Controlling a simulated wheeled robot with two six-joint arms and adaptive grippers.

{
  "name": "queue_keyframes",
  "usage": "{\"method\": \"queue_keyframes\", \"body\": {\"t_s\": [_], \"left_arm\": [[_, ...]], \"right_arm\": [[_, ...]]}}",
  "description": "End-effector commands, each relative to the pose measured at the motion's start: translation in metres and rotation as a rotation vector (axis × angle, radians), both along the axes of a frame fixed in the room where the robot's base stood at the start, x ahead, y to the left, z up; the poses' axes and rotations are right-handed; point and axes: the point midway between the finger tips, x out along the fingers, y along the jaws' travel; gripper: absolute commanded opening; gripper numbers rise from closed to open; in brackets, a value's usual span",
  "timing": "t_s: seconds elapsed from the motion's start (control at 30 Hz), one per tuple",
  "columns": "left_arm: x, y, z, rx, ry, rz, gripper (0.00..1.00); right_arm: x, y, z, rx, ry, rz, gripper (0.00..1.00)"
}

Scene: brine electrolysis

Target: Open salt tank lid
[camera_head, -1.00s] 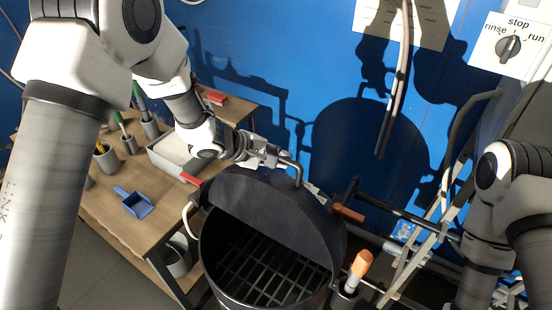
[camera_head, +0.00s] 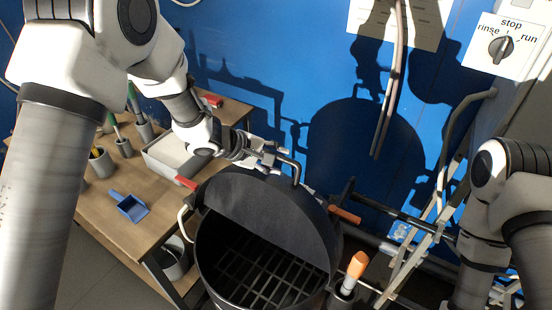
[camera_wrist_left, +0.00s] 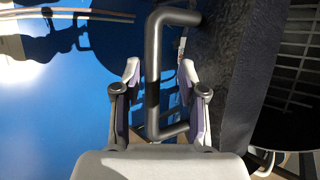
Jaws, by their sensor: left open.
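The salt tank (camera_head: 206,250) is a dark round vessel with a slatted grid inside. Its dark half-disc lid (camera_head: 270,205) stands raised and tilted at the back, with the front of the tank uncovered. A bent metal handle (camera_head: 296,170) sits on the lid's far side. My left gripper (camera_head: 272,158) is at this handle. In the left wrist view the handle (camera_wrist_left: 153,75) passes between the two open fingers of the left gripper (camera_wrist_left: 158,95), apart from both. The right arm shows at the right edge of the head view, but its gripper cannot be made out.
A wooden table (camera_head: 90,205) at left bears a blue scoop (camera_head: 130,207), grey cups and a grey bin (camera_head: 165,150). An orange-handled tool (camera_head: 356,266) stands beside the tank. A blue wall (camera_head: 330,80) with a dial panel (camera_head: 504,44) rises close behind.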

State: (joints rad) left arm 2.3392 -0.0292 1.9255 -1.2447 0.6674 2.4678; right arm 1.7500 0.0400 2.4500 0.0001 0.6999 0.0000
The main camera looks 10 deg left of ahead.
Motion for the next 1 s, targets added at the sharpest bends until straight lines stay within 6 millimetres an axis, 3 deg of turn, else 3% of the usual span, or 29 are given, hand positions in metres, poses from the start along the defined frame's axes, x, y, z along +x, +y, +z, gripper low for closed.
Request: {"method": "queue_keyframes", "body": {"t_s": [0.53, 1.0], "left_arm": [[-0.052, 0.063, 0.072, -0.003, -0.001, 0.002, 0.41], [-0.057, 0.069, 0.077, 0.0, 0.0, 0.0, 0.41]], "right_arm": [[0.0, 0.0, 0.0, 0.0, 0.0, 0.0, 0.4], [0.0, 0.0, 0.0, 0.0, 0.0, 0.0, 0.4]]}}
